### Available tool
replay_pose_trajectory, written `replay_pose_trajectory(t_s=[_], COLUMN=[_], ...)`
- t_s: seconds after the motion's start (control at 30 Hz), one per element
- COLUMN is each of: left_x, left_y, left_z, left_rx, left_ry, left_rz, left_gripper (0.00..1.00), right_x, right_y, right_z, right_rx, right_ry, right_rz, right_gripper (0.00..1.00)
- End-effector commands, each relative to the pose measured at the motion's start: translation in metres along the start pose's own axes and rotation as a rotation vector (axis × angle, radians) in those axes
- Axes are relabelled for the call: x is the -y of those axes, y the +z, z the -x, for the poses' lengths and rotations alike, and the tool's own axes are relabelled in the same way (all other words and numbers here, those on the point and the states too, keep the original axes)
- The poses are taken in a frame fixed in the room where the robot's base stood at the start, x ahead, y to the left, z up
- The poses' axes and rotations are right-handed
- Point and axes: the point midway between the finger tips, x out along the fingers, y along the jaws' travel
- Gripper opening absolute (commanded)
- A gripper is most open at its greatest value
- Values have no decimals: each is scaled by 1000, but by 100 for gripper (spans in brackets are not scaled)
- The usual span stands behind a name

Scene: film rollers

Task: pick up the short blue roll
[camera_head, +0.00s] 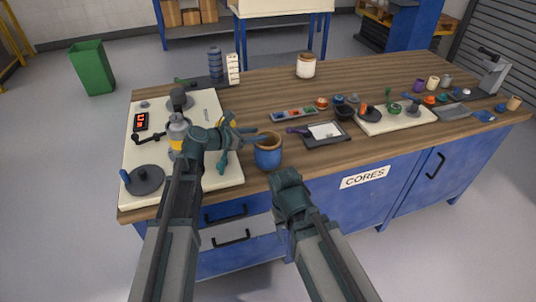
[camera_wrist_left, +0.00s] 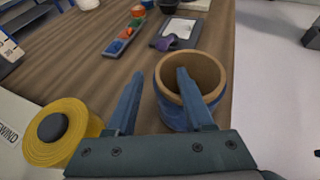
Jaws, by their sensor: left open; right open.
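The short blue roll (camera_head: 268,155) stands upright on the bench near its front edge, with a brown core open at the top. In the left wrist view the roll (camera_wrist_left: 176,115) is just ahead of my left gripper (camera_wrist_left: 160,73). The jaws are open: one finger is left of the roll, the other overlaps its core opening in the picture. I cannot tell if it touches. In the head view my left gripper (camera_head: 239,148) is beside the roll's left side. My right gripper (camera_head: 290,190) is low, before the bench front; its fingers are hidden.
A yellow roll (camera_wrist_left: 62,135) sits on the cream rewind board (camera_head: 140,165). A tray of coloured pieces (camera_head: 294,114) and a dark tray with a white sheet (camera_head: 326,133) lie to the right. A white jar (camera_head: 306,66) stands behind. Bare wood surrounds the roll's far side.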

Motion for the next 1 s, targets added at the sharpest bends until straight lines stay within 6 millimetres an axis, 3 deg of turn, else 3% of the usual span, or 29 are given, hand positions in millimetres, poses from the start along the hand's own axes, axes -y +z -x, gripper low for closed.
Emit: replay_pose_trajectory(t_s=[0.2, 0.5, 1.0], left_x=[0, 0, 1], left_y=[0, 0, -2], left_z=[-1, -1, 0], left_rx=[0, -1, -5], left_ry=[1, 1, -1], left_rz=[0, 0, -4], left_gripper=[52, 0, 0], right_x=[0, 0, 0], right_y=[0, 0, 0], right_z=[0, 0, 0], right_rx=[0, 0, 0], right_ry=[0, 0, 0], right_rz=[0, 0, 0], right_gripper=[50, 50, 50])
